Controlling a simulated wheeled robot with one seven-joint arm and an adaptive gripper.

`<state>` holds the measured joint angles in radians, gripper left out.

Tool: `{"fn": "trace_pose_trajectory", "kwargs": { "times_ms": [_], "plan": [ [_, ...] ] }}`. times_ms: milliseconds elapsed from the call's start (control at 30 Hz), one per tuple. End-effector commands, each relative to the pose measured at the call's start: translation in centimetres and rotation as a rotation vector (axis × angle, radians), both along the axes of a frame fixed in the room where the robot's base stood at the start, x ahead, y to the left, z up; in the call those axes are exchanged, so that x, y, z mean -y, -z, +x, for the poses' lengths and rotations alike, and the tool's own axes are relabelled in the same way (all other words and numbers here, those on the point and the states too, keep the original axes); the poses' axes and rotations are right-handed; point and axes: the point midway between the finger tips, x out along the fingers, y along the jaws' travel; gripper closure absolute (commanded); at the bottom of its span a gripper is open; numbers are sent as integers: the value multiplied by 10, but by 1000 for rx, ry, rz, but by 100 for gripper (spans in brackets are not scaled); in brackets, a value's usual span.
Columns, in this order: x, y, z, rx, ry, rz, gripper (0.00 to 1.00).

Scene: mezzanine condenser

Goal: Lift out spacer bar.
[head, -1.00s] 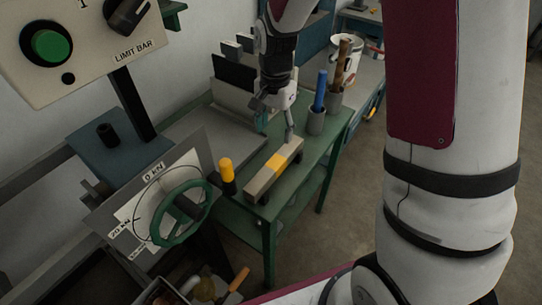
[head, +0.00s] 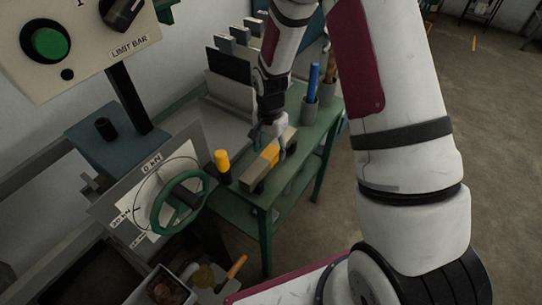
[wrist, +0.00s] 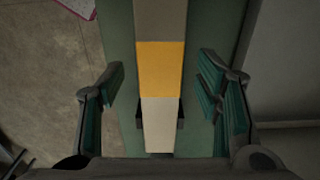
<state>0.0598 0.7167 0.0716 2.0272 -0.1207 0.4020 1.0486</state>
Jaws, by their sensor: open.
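The spacer bar (head: 250,176) is a grey block with a yellow band, lying lengthwise on dark supports on the green bench (head: 262,205). In the wrist view the spacer bar (wrist: 161,70) runs up the middle of the picture, with its yellow band between my fingers. My gripper (head: 277,143) is at the bar's far half in the head view. In the wrist view my gripper (wrist: 162,80) is open, one finger each side of the bar, with gaps between pads and bar. Part of the bar is hidden behind my gripper in the head view.
A yellow-topped post (head: 222,162) stands close left of the bar. Cups holding a blue tool (head: 313,80) and brown handles stand behind. A rack of dark plates (head: 230,82) is at the back left. A green handwheel (head: 181,203) is in front left.

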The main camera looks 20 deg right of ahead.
Motion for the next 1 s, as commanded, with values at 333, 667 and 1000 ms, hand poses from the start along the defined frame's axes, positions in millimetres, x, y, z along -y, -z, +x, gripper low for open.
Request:
{"fn": "trace_pose_trajectory", "kwargs": {
  "times_ms": [333, 667, 1000],
  "plan": [
    [0, 23, 0, 0, 0, 0, 42],
    [0, 23, 0, 0, -1, 0, 82],
    [0, 22, 1, 2, -1, 0, 100]
  ]
}}
